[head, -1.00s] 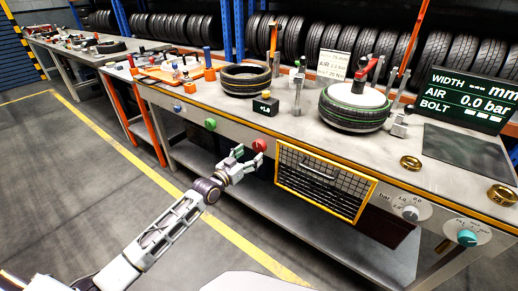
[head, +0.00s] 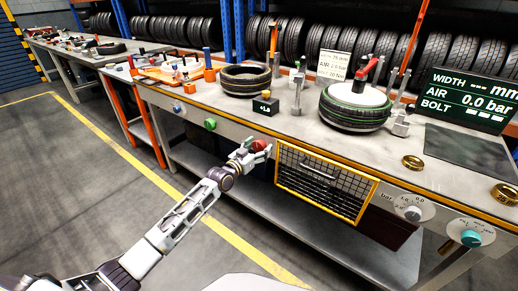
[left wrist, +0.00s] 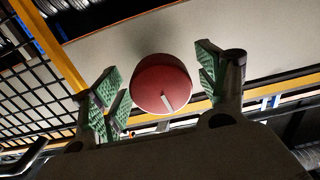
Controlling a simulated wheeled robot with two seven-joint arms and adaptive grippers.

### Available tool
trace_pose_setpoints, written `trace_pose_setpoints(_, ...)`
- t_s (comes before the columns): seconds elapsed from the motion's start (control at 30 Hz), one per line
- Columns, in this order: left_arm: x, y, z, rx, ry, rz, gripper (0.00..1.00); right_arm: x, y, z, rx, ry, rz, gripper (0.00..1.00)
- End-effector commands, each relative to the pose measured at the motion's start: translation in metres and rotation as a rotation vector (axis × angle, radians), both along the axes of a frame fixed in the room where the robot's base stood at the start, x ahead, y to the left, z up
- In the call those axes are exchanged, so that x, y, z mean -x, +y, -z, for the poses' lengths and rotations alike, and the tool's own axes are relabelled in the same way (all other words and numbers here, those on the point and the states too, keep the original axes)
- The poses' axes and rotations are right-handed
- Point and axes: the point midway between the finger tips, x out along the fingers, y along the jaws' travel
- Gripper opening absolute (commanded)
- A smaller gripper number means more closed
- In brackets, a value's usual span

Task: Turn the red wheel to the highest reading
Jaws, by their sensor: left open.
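The red wheel (head: 259,145) is a round knob on the front edge of the workbench, left of the yellow-framed grille. In the left wrist view the red wheel (left wrist: 161,84) shows its face with one pale pointer line near the bottom. My left gripper (head: 264,152) is at the wheel and partly covers it in the head view. In the left wrist view its green-padded fingers (left wrist: 160,88) stand open on both sides of the wheel, with a gap on each side. No reading marks around the wheel can be made out. My right gripper is not in view.
A yellow-framed grille (head: 325,182) hangs right beside the wheel. A green button (head: 210,124) is to its left. A grey knob (head: 412,213) and a teal knob (head: 470,238) are farther right. A display (head: 468,100) reads air 0.0 bar. The floor in front is clear.

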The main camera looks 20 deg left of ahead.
Motion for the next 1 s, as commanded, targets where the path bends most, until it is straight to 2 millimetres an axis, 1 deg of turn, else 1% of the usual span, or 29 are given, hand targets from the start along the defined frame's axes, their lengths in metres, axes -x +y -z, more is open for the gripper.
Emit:
trace_pose_setpoints(0.33,-0.0015,-0.0008,-0.0003,0.000,0.000,0.000,0.74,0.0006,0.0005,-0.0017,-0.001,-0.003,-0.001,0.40)
trace_pose_setpoints(0.37,-0.0015,-0.0008,-0.0003,0.000,0.000,0.000,0.73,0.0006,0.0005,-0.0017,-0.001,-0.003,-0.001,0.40)
trace_pose_setpoints(0.7,-0.0013,-0.0007,-0.0002,0.000,0.000,0.000,0.29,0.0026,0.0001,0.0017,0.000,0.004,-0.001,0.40)
trace_pose_setpoints(1.0,-0.0013,-0.0008,-0.0006,0.023,0.009,0.000,0.28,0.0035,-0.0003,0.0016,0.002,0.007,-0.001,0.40)
